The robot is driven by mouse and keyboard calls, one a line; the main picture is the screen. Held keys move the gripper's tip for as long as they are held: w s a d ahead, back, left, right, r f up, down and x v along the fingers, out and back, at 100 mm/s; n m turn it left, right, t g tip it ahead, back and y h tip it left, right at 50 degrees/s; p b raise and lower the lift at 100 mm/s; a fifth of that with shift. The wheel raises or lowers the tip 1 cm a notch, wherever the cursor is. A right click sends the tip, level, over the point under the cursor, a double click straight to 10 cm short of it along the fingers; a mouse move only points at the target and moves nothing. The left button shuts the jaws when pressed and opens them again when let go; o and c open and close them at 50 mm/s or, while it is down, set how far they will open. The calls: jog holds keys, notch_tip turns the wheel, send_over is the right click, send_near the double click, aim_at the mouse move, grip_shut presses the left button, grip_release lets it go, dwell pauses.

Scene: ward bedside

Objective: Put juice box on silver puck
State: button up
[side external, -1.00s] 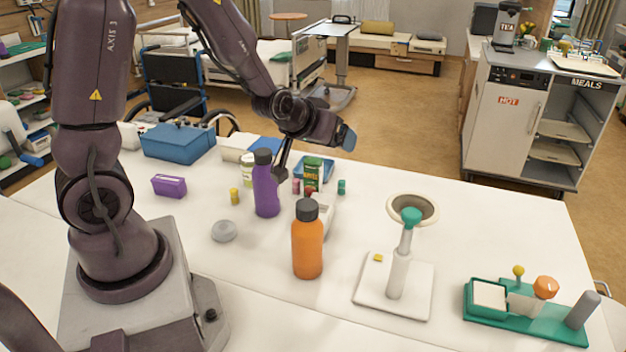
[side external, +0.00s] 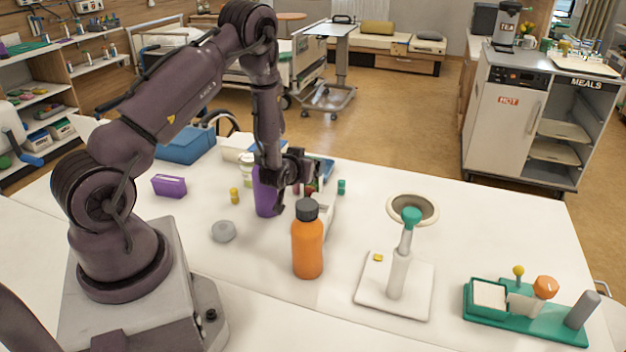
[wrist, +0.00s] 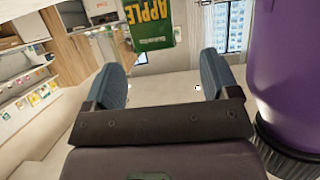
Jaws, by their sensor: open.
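The juice box, green with a yellow APPLE label, shows in the wrist view (wrist: 152,22) at the top, beyond the fingertips and roughly between them. In the side view it is mostly hidden behind my gripper. My gripper (wrist: 162,78) is open, with nothing between its two blue-grey fingers. In the side view my gripper (side external: 296,178) is low over the table beside the purple bottle. The silver puck (side external: 223,231) is a low grey disc lying on the white table, left of the orange bottle, with nothing on it.
The purple bottle (side external: 265,198) stands close beside my gripper and fills the right of the wrist view (wrist: 290,60). An orange bottle (side external: 307,245) stands in front. A small yellow item (side external: 234,196) and a purple box (side external: 169,186) are to the left. Table around the puck is clear.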

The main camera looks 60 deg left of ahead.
jog(key=shift+d+x, duration=0.25)
jog(key=shift+x, duration=2.7)
jog(key=shift+w+f, duration=0.15)
jog(key=shift+c, duration=0.5)
grip_shut()
